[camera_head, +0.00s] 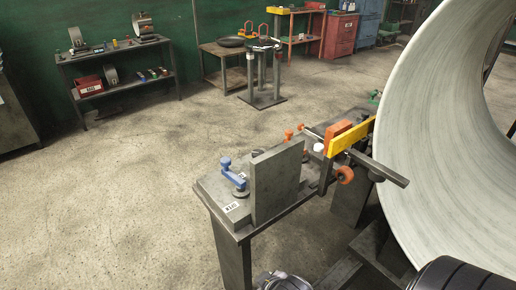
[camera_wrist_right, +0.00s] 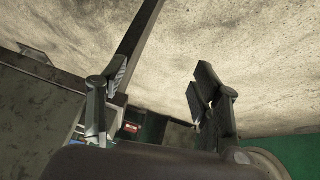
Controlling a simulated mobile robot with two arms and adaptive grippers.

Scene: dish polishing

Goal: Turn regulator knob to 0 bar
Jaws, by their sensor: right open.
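In the head view, a small metal stand (camera_head: 212,183) carries a blue handle (camera_head: 232,173) at its left end, beside an upright grey plate (camera_head: 276,181). Farther right are a white round cap (camera_head: 318,147), a round orange knob (camera_head: 345,174) and an orange block on a yellow bar (camera_head: 350,136). No dial or pressure reading is legible, and I cannot tell which part is the regulator knob. In the wrist view, my right gripper (camera_wrist_right: 158,92) is open with nothing between its fingers. My left gripper is not in view.
A large pale curved dish (camera_head: 440,130) fills the right side, close to the stand. A shelf (camera_head: 115,70) and workbenches stand along the green wall. The concrete floor (camera_head: 110,190) left of the stand is clear. A dark bar (camera_wrist_right: 137,40) passes close to my right gripper's left finger.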

